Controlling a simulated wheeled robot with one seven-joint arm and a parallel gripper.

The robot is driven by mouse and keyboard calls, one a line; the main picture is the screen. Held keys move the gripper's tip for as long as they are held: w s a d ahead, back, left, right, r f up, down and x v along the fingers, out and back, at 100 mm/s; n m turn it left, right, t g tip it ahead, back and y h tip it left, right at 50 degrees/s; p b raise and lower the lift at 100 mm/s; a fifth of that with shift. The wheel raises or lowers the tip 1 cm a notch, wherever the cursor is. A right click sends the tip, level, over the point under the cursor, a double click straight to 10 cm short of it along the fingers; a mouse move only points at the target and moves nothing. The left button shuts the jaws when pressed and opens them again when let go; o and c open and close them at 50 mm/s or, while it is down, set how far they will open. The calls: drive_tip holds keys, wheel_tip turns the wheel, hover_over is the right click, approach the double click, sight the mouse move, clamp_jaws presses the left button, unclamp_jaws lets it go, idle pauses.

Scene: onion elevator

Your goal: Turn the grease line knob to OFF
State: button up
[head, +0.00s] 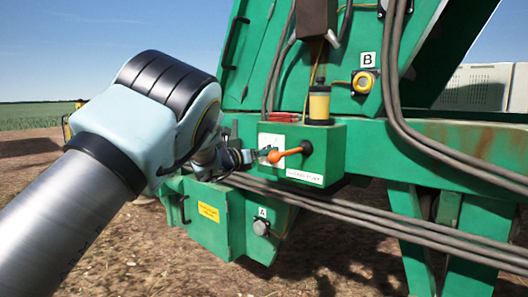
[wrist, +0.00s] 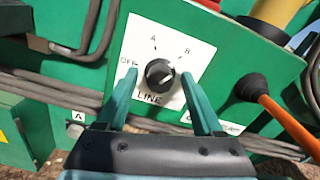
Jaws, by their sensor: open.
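The grease line knob (wrist: 159,73) is a round black knob on a white plate (wrist: 150,42) marked OFF at left, A at upper left, B at upper right and LINE below. I cannot tell for certain which mark it points at. My gripper (wrist: 158,78) is open, with one teal finger on each side of the knob. Whether the fingers touch it I cannot tell. In the head view my gripper (head: 262,155) is at the front of the green pump box (head: 332,152); the white plate (head: 271,142) shows partly there and the knob is hidden.
An orange lever (head: 287,153) with a black boot sticks out close to the right of my gripper; it also shows in the wrist view (wrist: 285,125). Cables (head: 330,202) run below the box. A yellow and black reservoir (head: 319,104) stands on top. Fitting A (head: 261,227) is lower down.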

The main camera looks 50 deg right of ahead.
clamp_jaws()
idle(0.5)
drive_tip(key=shift+n+b, duration=0.65)
drive_tip(key=shift+n, duration=11.25)
drive_tip(key=shift+w+f, duration=0.1)
